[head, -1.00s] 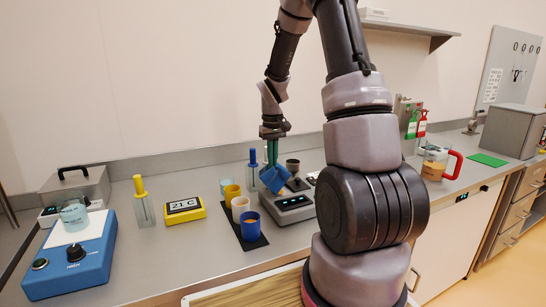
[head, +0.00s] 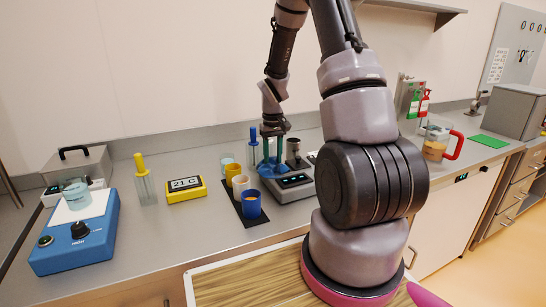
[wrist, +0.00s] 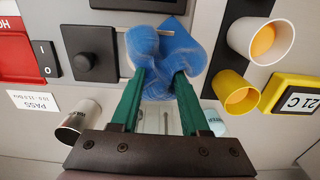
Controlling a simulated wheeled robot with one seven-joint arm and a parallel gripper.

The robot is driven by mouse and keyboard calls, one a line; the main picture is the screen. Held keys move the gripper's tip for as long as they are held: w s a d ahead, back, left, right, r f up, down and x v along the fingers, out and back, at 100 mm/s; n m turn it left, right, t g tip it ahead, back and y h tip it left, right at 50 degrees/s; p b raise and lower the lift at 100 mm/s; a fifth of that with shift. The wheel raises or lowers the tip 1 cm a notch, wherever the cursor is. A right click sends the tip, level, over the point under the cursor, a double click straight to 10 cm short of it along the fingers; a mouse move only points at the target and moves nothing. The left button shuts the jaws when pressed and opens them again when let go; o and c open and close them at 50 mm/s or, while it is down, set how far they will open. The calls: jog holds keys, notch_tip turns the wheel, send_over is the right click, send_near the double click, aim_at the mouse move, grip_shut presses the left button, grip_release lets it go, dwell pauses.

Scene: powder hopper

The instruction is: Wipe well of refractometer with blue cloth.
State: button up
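The refractometer (head: 293,186) is a grey box with a dark display, standing on the bench right of the cups. My gripper (head: 272,158) points down over its left part, with green fingers shut on the blue cloth (head: 274,170). In the wrist view, the cloth (wrist: 165,55) is bunched around and between the fingertips of my gripper (wrist: 160,75) and lies against the refractometer's top. The well is hidden, apparently under the cloth. I cannot tell how firmly the cloth presses.
Blue (head: 250,204), white (head: 240,185) and yellow (head: 232,172) cups stand on a black mat close left. A steel cup (wrist: 78,121) is close by. A yellow 21 C display (head: 186,188) and blue stirrer (head: 75,232) stand further left. The front bench is clear.

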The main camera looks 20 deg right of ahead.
jog(key=o, duration=0.7)
jog(key=shift+f, duration=0.15)
jog(key=shift+f, duration=1)
jog(key=c, duration=1)
jog(key=shift+c, duration=0.3)
jog(key=shift+o, duration=0.2)
jog(key=shift+d, duration=0.1)
jog(key=shift+o, duration=0.6)
jog(key=shift+d, duration=0.1)
